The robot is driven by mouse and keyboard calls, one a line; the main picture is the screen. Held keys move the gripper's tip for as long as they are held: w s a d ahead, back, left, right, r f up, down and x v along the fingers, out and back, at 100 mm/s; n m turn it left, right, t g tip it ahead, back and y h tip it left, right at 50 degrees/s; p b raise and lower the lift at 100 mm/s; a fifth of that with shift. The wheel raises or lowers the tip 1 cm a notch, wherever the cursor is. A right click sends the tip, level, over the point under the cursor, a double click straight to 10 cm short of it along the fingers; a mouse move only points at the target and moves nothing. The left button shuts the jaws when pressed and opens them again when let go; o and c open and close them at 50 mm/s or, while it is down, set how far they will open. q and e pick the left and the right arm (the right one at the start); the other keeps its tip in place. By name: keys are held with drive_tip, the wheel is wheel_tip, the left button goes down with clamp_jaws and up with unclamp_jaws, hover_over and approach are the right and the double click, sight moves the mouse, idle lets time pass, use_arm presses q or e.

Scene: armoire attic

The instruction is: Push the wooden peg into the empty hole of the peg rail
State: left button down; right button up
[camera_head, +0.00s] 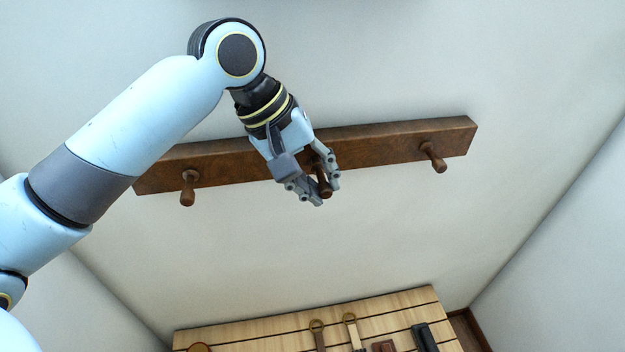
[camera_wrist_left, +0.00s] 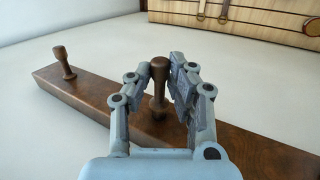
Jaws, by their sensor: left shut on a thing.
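The peg rail (camera_head: 380,148) is a long dark brown board on the pale wall, slightly tilted in the head view. It also shows in the left wrist view (camera_wrist_left: 95,98). One peg (camera_head: 188,188) stands out near its left end and another (camera_head: 434,158) near its right end. My left gripper (camera_head: 318,190) is at the rail's middle, shut on the wooden peg (camera_wrist_left: 158,85). The peg points out from the rail, its inner end at the rail face. The hole is hidden, so I cannot tell how deep the peg sits. My right gripper is not in view.
A slatted light wood surface (camera_head: 270,325) with straps and brown and dark fittings lies below the rail. Side walls (camera_head: 560,240) stand left and right. The wall between rail and slatted surface is clear.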

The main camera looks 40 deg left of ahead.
use_arm(q)
drive_tip(key=shift+w+a, duration=0.65)
drive_tip(key=shift+a, duration=0.15)
drive_tip(key=c, duration=1.1)
unclamp_jaws()
drive_tip(key=shift+c, duration=0.2)
drive_tip(key=shift+d, duration=0.15)
